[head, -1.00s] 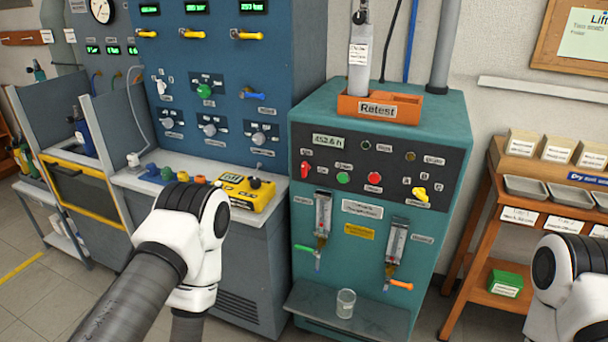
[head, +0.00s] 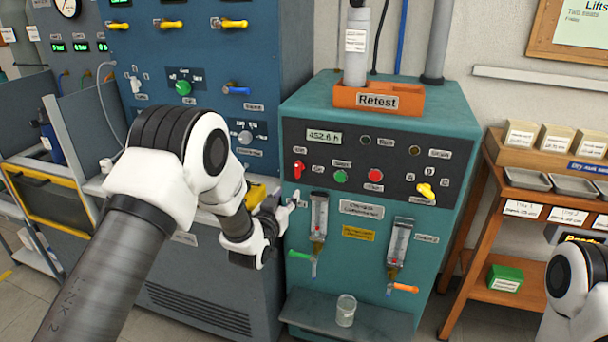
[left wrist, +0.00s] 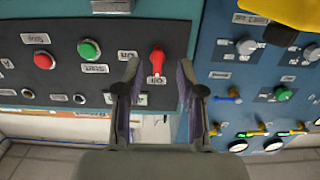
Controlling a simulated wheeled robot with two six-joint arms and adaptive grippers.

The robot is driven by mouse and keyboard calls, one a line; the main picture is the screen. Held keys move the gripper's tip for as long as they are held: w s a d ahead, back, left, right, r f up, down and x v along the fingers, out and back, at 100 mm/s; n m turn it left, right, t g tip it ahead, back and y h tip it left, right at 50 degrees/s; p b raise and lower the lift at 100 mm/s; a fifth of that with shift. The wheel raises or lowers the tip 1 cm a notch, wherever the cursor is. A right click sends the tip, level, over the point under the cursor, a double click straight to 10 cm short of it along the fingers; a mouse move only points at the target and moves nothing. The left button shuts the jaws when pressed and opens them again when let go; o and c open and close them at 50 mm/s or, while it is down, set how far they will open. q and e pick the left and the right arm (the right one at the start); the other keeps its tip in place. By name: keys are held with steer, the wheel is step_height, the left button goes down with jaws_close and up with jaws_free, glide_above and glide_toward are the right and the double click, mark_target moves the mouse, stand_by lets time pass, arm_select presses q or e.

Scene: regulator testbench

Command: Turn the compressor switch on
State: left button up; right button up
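The compressor switch is a red rotary knob (head: 298,170) at the left end of the dark panel on the teal machine, with "On" and "Off" labels around it. My left gripper (head: 282,203) is just below the red knob in the head view, in front of the machine's left edge. In the left wrist view, which is upside down, the red knob (left wrist: 156,60) shows between the two spread fingertips of my left gripper (left wrist: 157,75). The fingers look open and empty, and I cannot tell how far the knob is beyond them. My right gripper is out of frame.
A green button (head: 340,176), a red button (head: 375,175) and a yellow knob (head: 426,190) share the panel. Below are flowmeters with a green valve handle (head: 299,255) and an orange one (head: 405,288). A glass beaker (head: 346,309) stands on the lower shelf.

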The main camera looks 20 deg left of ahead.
mark_target(297, 170)
arm_select(q)
steer(key=shift+t, duration=0.3)
steer(key=w+r, duration=0.1)
steer(key=w, duration=0.1)
steer(key=w+r, duration=0.1)
steer(key=w, duration=0.2)
steer(key=w+r, duration=0.1)
steer(key=w, duration=0.2)
steer(key=shift+d+r+p, duration=0.2)
steer(key=shift+d+p, duration=0.05)
steer(key=shift+p, duration=0.15)
jaws_close()
